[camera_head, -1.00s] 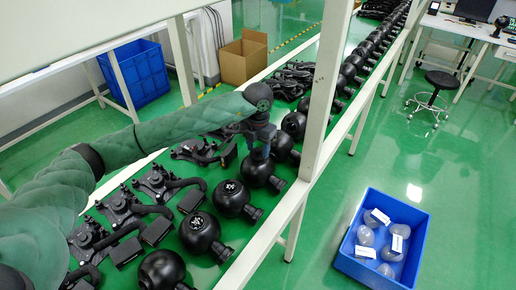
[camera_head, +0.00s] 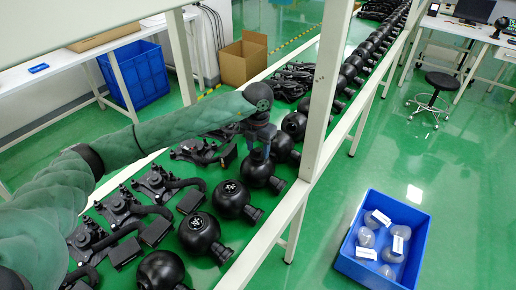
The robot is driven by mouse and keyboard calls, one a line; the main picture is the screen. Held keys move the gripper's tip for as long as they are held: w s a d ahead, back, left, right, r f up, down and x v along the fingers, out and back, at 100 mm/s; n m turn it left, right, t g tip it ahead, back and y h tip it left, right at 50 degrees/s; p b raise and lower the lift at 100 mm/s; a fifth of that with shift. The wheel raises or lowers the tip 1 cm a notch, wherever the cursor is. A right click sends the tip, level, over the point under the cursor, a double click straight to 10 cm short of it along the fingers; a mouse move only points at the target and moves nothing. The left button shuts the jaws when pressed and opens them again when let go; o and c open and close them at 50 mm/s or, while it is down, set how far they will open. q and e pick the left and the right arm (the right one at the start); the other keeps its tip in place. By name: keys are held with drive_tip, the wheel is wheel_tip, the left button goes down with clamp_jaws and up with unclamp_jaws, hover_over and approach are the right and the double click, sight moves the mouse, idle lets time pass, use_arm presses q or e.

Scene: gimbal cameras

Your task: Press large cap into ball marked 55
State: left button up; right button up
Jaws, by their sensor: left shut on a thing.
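Several black balls with side necks stand in a row along the green bench. My left gripper (camera_head: 259,146) points down at the top of one ball (camera_head: 257,172), touching or just above it. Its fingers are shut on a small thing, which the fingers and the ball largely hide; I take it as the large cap. Two nearer balls, one (camera_head: 231,199) and another (camera_head: 200,233), show white marks on top, too small to read. I cannot tell which ball is marked 55. My right gripper is not in view.
A white upright post (camera_head: 325,95) stands just right of the gripper. Black bracket parts (camera_head: 155,183) lie left of the balls. A blue crate (camera_head: 350,268) with several clear pieces is on the floor at right. A cardboard box (camera_head: 243,62) stands behind.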

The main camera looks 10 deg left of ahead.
sight(258, 149)
use_arm(q)
drive_tip(key=shift+f+b, duration=0.8)
drive_tip(key=shift+f, duration=0.05)
drive_tip(key=o, duration=1)
drive_tip(key=shift+r, duration=0.1)
drive_tip(key=shift+r, duration=0.1)
drive_tip(key=shift+r, duration=0.3)
wheel_tip(258, 149, up, 6)
drive_tip(key=shift+f+b, duration=0.1)
drive_tip(key=shift+b, duration=1.05)
drive_tip(key=shift+r, duration=0.6)
